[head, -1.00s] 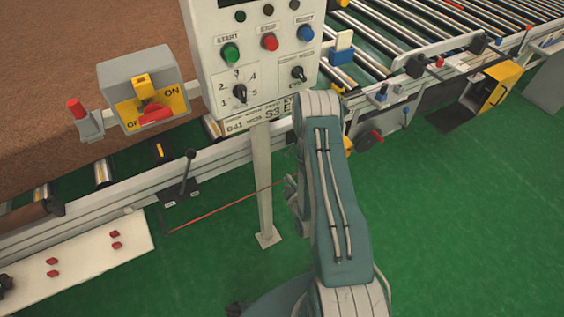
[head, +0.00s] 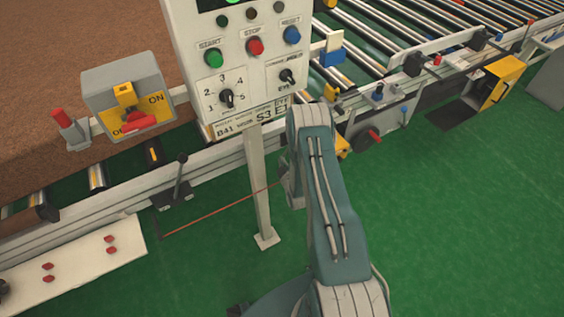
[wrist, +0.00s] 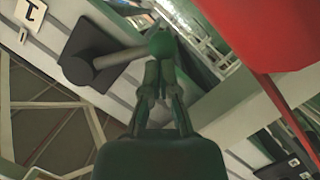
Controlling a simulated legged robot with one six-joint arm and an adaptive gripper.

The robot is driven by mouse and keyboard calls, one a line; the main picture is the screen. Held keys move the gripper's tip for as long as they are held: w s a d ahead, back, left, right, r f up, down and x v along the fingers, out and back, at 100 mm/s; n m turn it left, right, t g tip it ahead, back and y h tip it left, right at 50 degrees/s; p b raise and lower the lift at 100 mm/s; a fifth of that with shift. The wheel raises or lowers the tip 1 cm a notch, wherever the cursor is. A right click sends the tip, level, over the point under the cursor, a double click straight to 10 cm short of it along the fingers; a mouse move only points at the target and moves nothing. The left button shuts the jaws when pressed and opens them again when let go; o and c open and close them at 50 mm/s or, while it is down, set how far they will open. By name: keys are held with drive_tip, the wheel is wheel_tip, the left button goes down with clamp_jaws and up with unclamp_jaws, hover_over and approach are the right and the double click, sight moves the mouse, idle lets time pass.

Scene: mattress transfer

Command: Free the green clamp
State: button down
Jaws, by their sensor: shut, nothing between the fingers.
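In the wrist view a green rounded knob (wrist: 161,44) sits at the end of a grey lever that comes from a black base (wrist: 85,52) on a pale rail. I take it for the green clamp's handle, but cannot be sure. My gripper (wrist: 160,75) is shut and empty, its fingertips just below the knob in the picture. I cannot tell if they touch it. In the head view my arm hides most of the gripper, and I cannot make out the green clamp there.
A control panel (head: 207,70) on a post (head: 259,190) stands close left of my arm. A switch box (head: 125,82) and a black lever (head: 180,178) are further left. A red surface (wrist: 275,30) fills the wrist view's upper right. Green floor (head: 470,230) is open at right.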

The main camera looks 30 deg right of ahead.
drive_tip(key=shift+w+d+f, duration=0.15)
drive_tip(key=shift+d+f, duration=0.05)
drive_tip(key=shift+f, duration=0.3)
drive_tip(key=shift+a, duration=0.1)
idle(0.3)
